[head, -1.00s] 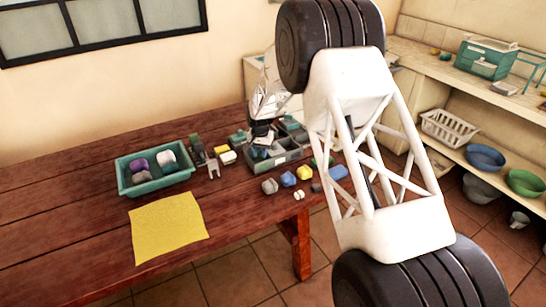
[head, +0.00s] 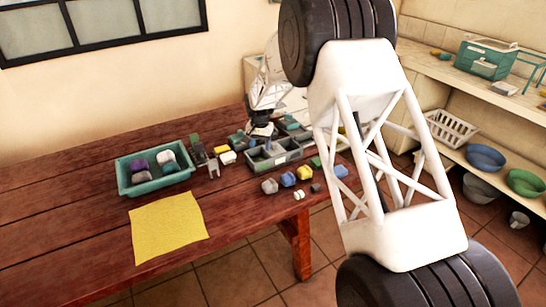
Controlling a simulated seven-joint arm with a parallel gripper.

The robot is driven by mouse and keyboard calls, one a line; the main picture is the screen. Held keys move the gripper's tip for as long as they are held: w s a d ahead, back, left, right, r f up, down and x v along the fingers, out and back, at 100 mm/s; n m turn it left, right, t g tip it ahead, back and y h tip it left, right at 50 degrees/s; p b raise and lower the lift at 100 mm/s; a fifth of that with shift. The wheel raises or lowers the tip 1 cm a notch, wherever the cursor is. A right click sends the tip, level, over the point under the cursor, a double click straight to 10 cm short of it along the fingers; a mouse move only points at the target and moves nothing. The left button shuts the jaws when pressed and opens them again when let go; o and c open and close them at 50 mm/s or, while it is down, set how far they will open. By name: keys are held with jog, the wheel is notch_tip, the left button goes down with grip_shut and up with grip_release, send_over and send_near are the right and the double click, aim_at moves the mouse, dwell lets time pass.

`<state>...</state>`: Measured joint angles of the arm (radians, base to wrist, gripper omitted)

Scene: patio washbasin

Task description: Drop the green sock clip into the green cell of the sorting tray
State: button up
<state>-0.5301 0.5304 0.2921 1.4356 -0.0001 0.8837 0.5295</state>
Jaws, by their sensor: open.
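The grey sorting tray (head: 290,157), divided into cells, stands on the right part of the wooden table. Small dark and bluish-green patches show in and behind it, but the cell colours are too small to tell. My gripper (head: 259,143) is above the tray's left part, open, with its fingers small and partly blurred into the tray behind. I cannot make out a green sock clip for certain. A small green piece (head: 316,162) lies by the tray's right end, partly beside my arm link.
A teal bin (head: 128,187) with purple, grey and teal bundles stands at left. A yellow cloth (head: 168,228) lies in front. Blue, yellow and grey small things (head: 288,180) lie before the tray. A dark green upright thing (head: 197,150) stands between bin and tray.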

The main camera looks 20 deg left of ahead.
jog(key=shift+r, duration=1.85)
jog(key=s+d+r, duration=0.7)
jog(key=d+r, duration=0.1)
jog(key=d, duration=0.2)
jog(key=s+d+r+t, duration=0.1)
jog(key=s+d+r, duration=0.6)
jog(key=d, duration=0.4)
jog(key=s+d+r, duration=0.6)
jog(key=d+r, duration=0.3)
jog(key=d, duration=0.1)
jog(key=s+d+r+t, duration=0.1)
jog(key=s+d+r, duration=0.2)
jog(key=s+d, duration=1)
jog(key=s+d+f, duration=0.2)
jog(key=s, duration=0.8)
jog(key=s+d+f, duration=0.2)
jog(key=s+d, duration=0.1)
jog(key=s, duration=0.7)
jog(key=shift+s+t, duration=0.3)
jog(key=shift+s, duration=0.1)
